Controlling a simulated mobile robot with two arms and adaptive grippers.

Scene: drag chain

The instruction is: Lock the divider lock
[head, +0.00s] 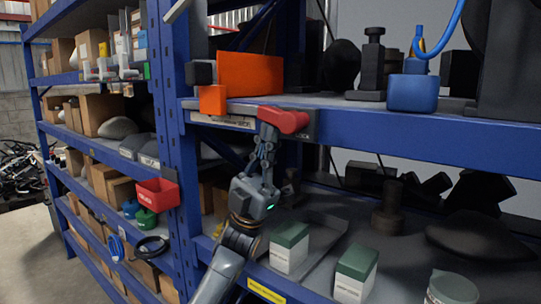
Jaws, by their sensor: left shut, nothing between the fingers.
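A red lever-like part (284,120), which looks like the divider lock, sits at the front edge of the blue shelf beam, with a dark block at its right end. My left gripper (266,143) reaches up from below. Its fingers are shut and empty, just under the left end of the red part and overlapping it in the picture. I cannot tell whether they touch it. The lock's exact setting cannot be made out. My right gripper is not in view.
Orange bins (250,74) stand on the shelf above, left of a blue cup (413,92) and dark parts. Green-lidded boxes (290,246) and a dark tray lie on the lower shelf. A blue upright (170,130) stands left of my arm.

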